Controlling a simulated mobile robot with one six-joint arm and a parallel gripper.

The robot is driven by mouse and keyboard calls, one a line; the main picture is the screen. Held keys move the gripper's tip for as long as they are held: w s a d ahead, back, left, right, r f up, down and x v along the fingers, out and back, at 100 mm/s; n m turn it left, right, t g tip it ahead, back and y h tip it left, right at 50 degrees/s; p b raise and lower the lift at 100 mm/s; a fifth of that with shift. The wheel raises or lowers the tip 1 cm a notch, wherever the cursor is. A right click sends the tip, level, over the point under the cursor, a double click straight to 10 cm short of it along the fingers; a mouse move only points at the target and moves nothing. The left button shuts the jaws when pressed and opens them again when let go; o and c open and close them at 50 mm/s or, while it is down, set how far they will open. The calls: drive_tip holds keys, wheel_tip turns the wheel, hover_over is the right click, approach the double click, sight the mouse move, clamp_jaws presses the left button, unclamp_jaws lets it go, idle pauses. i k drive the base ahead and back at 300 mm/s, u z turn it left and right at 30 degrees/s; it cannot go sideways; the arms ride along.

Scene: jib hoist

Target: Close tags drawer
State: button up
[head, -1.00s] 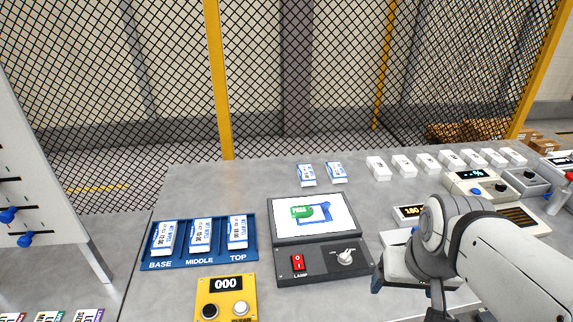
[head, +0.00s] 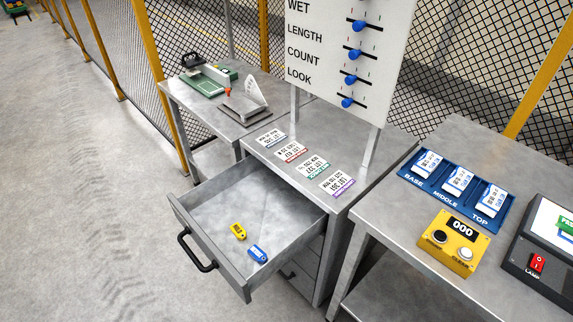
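The tags drawer (head: 186,208) is a grey metal drawer pulled well out of a cabinet, toward the lower left of the head view. It has a black bar handle (head: 197,252) on its front face. A yellow tag (head: 238,231) and a blue tag (head: 258,253) lie inside on its floor, near the front. My gripper is not in this view, so I cannot see its state or its distance from the drawer.
Lot cards (head: 291,150) lie on the cabinet top, below a white board (head: 352,45) with blue sliders. A bench to the right holds a blue rack (head: 438,194) and a yellow counter (head: 450,243). Open floor (head: 80,200) lies left of the drawer.

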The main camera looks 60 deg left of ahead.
sight(275, 217)
drive_tip(key=u, duration=0.9)
drive_tip(key=k, duration=0.15)
drive_tip(key=u, duration=3.85)
drive_tip(key=k, duration=0.85)
drive_tip(key=z, duration=1.35)
drive_tip(key=i, duration=1)
drive_tip(key=u, duration=0.1)
